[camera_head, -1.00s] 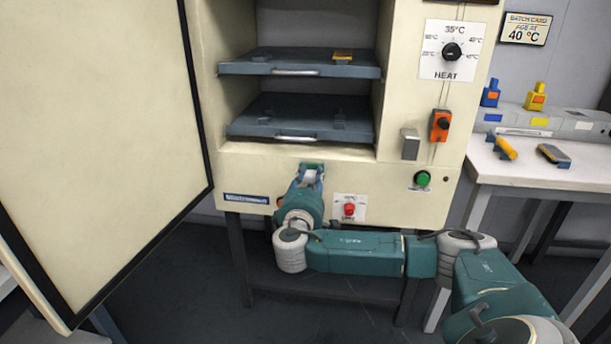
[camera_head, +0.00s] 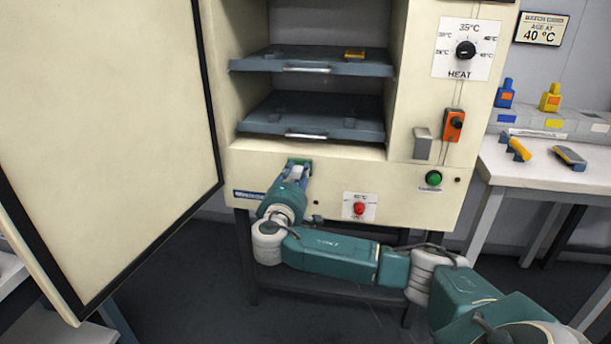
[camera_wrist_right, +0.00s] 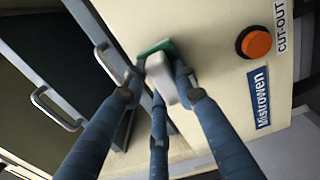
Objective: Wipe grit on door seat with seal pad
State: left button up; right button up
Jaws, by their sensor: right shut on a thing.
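My right gripper (camera_head: 297,172) is shut on the seal pad, which has a white grip (camera_wrist_right: 160,82) and a green pad face (camera_head: 299,161). The green face also shows in the right wrist view (camera_wrist_right: 153,48), at the cream front of the cabinet. It is just below the chamber opening, on the lower door seat (camera_head: 345,158). It looks in contact, but the touch itself is hard to see. Blue fingers surround the white grip. I cannot make out any grit. The cabinet door (camera_head: 110,130) stands open at the left. My left gripper is not in view.
Two grey trays with handles sit in the chamber, an upper one (camera_head: 330,68) and a lower one (camera_head: 340,130). An orange cut-out button (camera_wrist_right: 257,42) and a red button (camera_head: 360,209) are on the front. A white side table (camera_head: 540,178) stands at the right.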

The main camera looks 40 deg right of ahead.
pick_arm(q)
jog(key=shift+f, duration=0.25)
pick_arm(e)
jog(key=shift+w+a+r, duration=0.1)
jog(key=shift+w+a, duration=0.35)
jog(key=shift+w, duration=0.15)
pick_arm(q)
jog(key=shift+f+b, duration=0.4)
jog(key=shift+b, duration=0.1)
pick_arm(e)
jog(key=shift+w+a, duration=1.2)
jog(key=shift+w, duration=0.2)
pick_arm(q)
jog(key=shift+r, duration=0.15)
pick_arm(e)
jog(key=shift+s+a, duration=0.1)
jog(key=shift+s+a+p, duration=0.2)
jog(key=shift+a+p, duration=0.1)
jog(key=shift+p, duration=0.1)
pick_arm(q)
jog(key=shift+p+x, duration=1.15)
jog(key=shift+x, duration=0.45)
pick_arm(e)
jog(key=shift+v, duration=2.55)
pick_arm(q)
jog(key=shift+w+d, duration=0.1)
pick_arm(e)
jog(key=shift+s, duration=0.1)
